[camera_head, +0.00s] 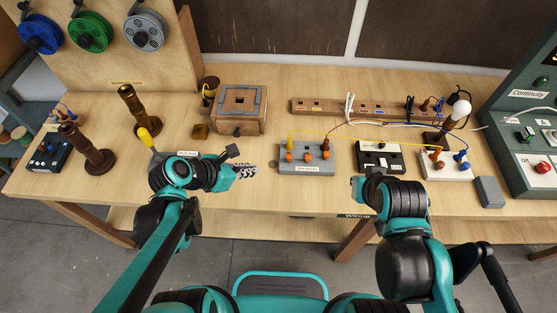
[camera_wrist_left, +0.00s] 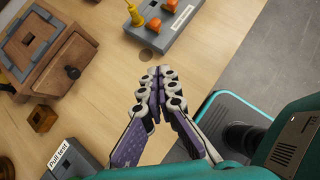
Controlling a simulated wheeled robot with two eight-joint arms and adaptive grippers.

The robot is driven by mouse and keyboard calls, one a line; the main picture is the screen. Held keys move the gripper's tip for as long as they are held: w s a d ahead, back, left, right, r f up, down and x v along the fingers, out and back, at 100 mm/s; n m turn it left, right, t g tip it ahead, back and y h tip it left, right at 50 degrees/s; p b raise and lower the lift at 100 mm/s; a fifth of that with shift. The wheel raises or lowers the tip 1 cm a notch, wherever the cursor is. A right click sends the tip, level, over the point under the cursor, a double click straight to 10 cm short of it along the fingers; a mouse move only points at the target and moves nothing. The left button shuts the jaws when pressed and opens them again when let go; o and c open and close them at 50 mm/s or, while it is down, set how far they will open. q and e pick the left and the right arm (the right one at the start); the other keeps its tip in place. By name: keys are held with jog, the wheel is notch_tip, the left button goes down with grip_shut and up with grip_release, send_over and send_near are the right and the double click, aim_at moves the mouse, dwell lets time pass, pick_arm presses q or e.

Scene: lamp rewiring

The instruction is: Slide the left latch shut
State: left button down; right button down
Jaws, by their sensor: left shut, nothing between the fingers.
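In the left wrist view, one orange latch (camera_wrist_left: 155,23) shows near the yellow plug, at the top, with the block cut off by the frame. My left gripper (camera_head: 250,170) is shut and empty, left of the block and apart from it. Its closed fingers (camera_wrist_left: 156,76) point toward the block in the wrist view. My right arm reaches in right of the block; its fingers are hidden.
A wooden box (camera_head: 236,108) with a grey top stands behind my left gripper. Bare tabletop lies between my left gripper and the block.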

pick_arm(q)
jog(key=shift+f, duration=0.1)
jog(key=b, duration=0.6)
send_near(288, 161)
notch_tip(288, 161, down, 4)
jog(key=shift+a, duration=0.1)
jog(key=shift+w+d+r, duration=0.25)
jog(key=shift+w+d, duration=0.55)
jog(key=shift+d, duration=0.05)
jog(key=shift+w+d+r, duration=0.1)
jog(key=shift+w+d, duration=0.35)
jog(key=shift+w, duration=1.05)
